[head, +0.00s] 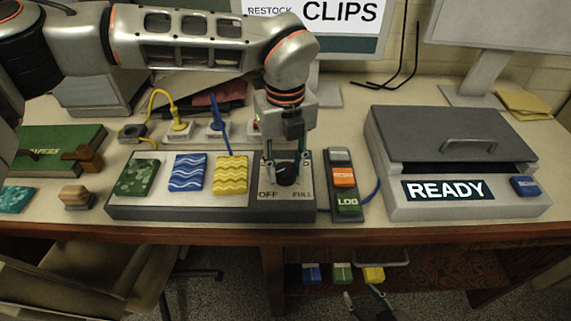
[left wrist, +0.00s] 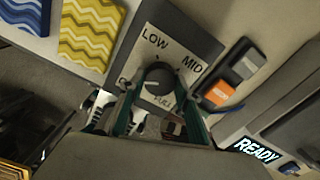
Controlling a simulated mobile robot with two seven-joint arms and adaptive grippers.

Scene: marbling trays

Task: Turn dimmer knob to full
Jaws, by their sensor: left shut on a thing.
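The black round dimmer knob (head: 287,175) sits on a grey panel at the right end of the long control board, above the words OFF and FULL. My left gripper (head: 286,162) comes down from above with its fingers shut on the knob's sides. In the left wrist view the knob (left wrist: 158,78) is between the fingers of the left gripper (left wrist: 158,92), with LOW, MID and FULL printed around it. A small pale mark shows on the knob, but its exact heading is hard to tell. My right gripper (head: 362,297) is open and empty, low in front of the table.
Green, blue (head: 188,173) and yellow (head: 230,174) patterned tiles lie left of the knob. A switch strip with a LOG button (head: 347,204) stands close on its right. A grey lidded box marked READY (head: 455,208) is further right. A shelf with small blocks is below the tabletop.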

